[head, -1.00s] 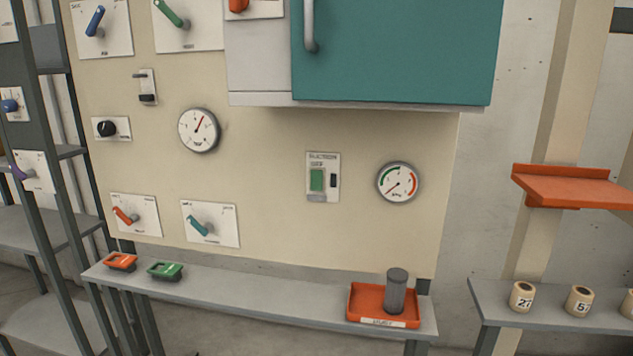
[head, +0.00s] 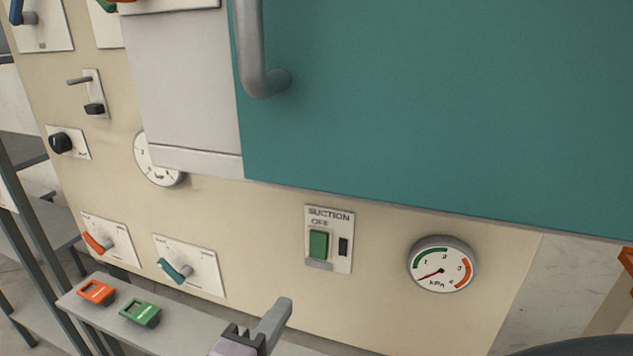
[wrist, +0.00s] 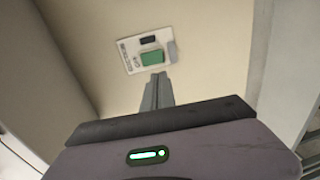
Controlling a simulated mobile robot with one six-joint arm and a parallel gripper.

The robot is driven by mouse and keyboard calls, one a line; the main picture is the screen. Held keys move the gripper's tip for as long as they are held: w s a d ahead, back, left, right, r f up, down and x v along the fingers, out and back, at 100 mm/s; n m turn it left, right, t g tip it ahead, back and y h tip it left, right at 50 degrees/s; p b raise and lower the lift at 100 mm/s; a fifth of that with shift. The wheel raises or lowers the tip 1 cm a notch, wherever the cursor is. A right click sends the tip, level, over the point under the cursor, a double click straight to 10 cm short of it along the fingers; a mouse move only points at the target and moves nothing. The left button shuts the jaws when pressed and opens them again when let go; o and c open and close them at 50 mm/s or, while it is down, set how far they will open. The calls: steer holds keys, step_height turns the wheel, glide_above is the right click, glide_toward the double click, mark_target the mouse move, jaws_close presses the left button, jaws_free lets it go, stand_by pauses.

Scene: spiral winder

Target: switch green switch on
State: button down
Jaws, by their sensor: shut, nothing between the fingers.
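The green switch (head: 318,244) is a green rocker on a white plate marked SUCTION and OFF, with a small dark window beside it. It is on the cream panel, below the teal cabinet. It also shows in the wrist view (wrist: 152,58), turned, just beyond my fingertips. My gripper (head: 286,304) is shut and empty. In the head view its tips are below and left of the switch, apart from it in the picture. In the wrist view the shut fingers (wrist: 158,80) point toward the plate; I cannot tell the exact gap.
The teal cabinet (head: 430,110) with its grey handle (head: 254,50) juts out above the switch. A gauge (head: 442,264) is to its right. A teal lever (head: 175,271) and an orange lever (head: 97,242) are to its left. Orange and green boxes (head: 140,312) sit on the shelf below.

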mark_target(316, 255)
steer(key=b+x, duration=0.1)
steer(key=x, duration=1.2)
steer(key=shift+w+d+b, duration=0.1)
steer(key=shift+w+b, duration=0.1)
steer(key=shift+b, duration=0.2)
